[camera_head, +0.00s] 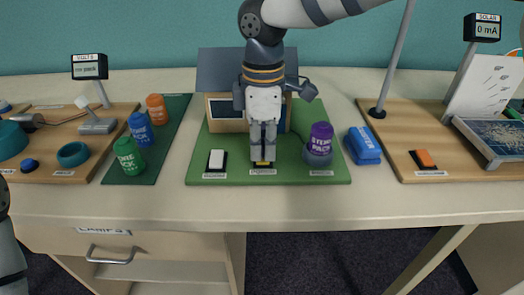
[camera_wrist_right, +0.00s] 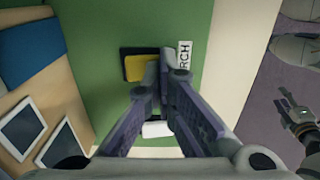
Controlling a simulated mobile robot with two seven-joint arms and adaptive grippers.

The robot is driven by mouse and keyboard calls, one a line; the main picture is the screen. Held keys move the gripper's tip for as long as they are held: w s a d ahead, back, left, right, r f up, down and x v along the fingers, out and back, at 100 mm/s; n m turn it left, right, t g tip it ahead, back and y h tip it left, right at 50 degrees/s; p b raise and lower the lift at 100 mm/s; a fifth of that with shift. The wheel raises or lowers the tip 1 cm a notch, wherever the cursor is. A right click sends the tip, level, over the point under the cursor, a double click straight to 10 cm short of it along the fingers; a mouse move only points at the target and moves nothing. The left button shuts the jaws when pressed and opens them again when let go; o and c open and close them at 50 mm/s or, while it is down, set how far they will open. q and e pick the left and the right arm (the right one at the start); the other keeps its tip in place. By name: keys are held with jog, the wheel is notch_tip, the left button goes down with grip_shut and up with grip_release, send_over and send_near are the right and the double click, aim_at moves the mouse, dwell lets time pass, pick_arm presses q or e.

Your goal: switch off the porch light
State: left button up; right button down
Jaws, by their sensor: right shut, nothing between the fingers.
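The porch switch is a yellow rocker (camera_head: 262,164) in a dark frame on the green board, mostly hidden behind my right gripper (camera_head: 263,156) in the head view. The wrist view shows the yellow rocker (camera_wrist_right: 139,68) beside my shut, empty fingertips (camera_wrist_right: 167,65), with a label ending in "RCH" (camera_wrist_right: 185,55). The fingers point down at the switch; I cannot tell whether they touch it. The model house (camera_head: 225,108) stands behind the arm, and no lit lamp is clear. My left gripper (camera_wrist_right: 288,105) shows small at the wrist view's right, its opening unclear.
A white switch (camera_head: 217,159) lies left of the yellow one. A purple pack (camera_head: 320,137) stands in a grey ring on the right. A blue packet (camera_head: 363,146) lies beside the green board (camera_head: 200,178). The table's front strip is clear.

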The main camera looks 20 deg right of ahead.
notch_tip(320, 180, up, 5)
jog(key=shift+r+p, duration=0.2)
jog(key=shift+p, duration=0.3)
jog(key=shift+r, duration=0.85)
pick_arm(q)
jog(key=shift+w+r+t, duration=0.3)
jog(key=shift+w+r, duration=0.4)
jog(key=shift+w, duration=0.1)
